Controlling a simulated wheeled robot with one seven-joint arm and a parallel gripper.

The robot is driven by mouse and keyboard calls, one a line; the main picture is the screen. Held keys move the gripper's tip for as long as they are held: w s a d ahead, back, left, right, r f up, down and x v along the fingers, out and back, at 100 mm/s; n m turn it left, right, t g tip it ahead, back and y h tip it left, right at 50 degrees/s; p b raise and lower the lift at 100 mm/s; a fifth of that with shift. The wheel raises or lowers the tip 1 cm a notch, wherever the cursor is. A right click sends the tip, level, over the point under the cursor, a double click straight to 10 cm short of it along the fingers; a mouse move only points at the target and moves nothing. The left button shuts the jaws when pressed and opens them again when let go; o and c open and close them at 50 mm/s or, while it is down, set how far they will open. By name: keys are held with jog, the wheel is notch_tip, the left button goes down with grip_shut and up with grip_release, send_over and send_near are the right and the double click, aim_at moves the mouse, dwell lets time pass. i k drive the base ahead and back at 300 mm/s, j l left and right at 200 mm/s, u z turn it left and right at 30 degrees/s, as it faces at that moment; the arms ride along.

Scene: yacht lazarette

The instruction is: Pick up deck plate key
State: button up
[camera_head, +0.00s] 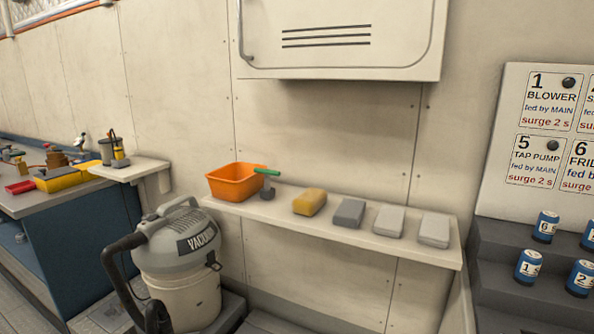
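No thing in view is plainly marked as the deck plate key. A small tool with a green crossbar handle and a dark grey lower part (267,181) is on the narrow wall shelf, right beside an orange bin (236,184). It looks like a T-handled key, but I cannot tell for sure. Its handle overlaps the bin's right rim in the picture; whether they touch is unclear. My gripper is not in view.
The wall shelf (300,228) also bears a yellow sponge (310,202) and several grey blocks (349,212). A vacuum (178,250) stands below left. A cabinet (340,35) hangs above. A cluttered bench (60,195) is at left, stepped stand with blue cans (528,267) at right.

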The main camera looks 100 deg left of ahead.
aim_at(266, 173)
jog(key=u, duration=4.05)
jog(key=z, duration=1.35)
jog(key=k+j+z, duration=0.2)
jog(key=j+z, duration=0.2)
jog(key=j, duration=0.15)
